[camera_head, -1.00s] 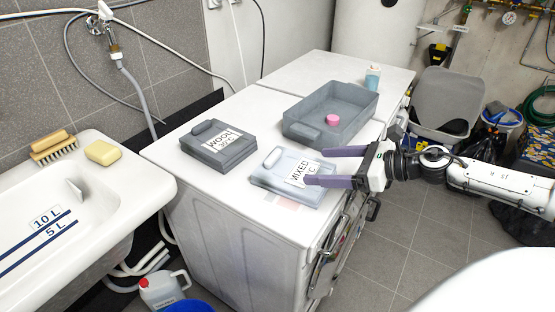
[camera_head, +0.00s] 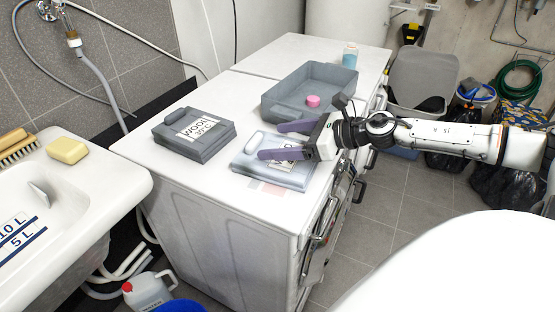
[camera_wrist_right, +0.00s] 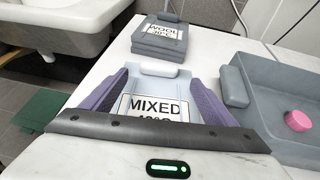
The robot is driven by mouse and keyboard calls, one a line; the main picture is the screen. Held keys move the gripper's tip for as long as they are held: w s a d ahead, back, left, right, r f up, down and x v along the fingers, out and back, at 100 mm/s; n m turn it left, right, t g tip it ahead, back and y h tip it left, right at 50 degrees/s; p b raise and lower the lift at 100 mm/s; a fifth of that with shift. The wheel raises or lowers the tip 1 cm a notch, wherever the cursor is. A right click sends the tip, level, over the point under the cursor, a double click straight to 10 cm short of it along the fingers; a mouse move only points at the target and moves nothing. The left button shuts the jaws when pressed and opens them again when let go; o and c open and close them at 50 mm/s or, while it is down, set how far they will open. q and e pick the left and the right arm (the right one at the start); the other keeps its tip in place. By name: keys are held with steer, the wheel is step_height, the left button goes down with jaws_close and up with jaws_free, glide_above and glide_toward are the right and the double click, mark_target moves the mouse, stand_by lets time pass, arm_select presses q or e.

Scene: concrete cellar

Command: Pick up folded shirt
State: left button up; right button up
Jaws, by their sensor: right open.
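A light grey-blue folded shirt (camera_head: 243,155) with a white MIXED label lies flat on the white washing machine top. In the right wrist view the shirt (camera_wrist_right: 150,85) lies between and below the purple fingers. My right gripper (camera_head: 272,141) is open above the shirt, its fingers spread and pointing left. It also shows in the right wrist view (camera_wrist_right: 155,95), with nothing held. Whether the fingers touch the shirt cannot be told. A darker grey folded stack (camera_head: 195,138) labelled WOOL lies to the left; it also shows in the right wrist view (camera_wrist_right: 160,40). My left gripper is not in view.
A grey tray (camera_head: 335,82) with a pink round object (camera_head: 313,101) stands behind my right gripper. A bottle (camera_head: 349,56) stands at the back. A sink (camera_head: 90,190) with a brush and sponge (camera_head: 67,150) is at the left.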

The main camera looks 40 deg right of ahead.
mark_target(258, 141)
steer(key=shift+w+a, duration=0.3)
steer(key=shift+w, duration=0.25)
steer(key=shift+w+a, duration=0.1)
steer(key=shift+w, duration=0.1)
steer(key=shift+w+a, duration=0.3)
steer(key=shift+w, duration=0.1)
steer(key=shift+w+a+f+p, duration=0.2)
steer(key=shift+w+p, duration=0.15)
steer(key=shift+p, duration=0.15)
steer(key=shift+w+a+f, duration=0.25)
steer(key=shift+w+f, duration=0.15)
steer(key=shift+w, duration=0.1)
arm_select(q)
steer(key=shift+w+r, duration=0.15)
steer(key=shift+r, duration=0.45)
arm_select(e)
steer(key=c, duration=1.3)
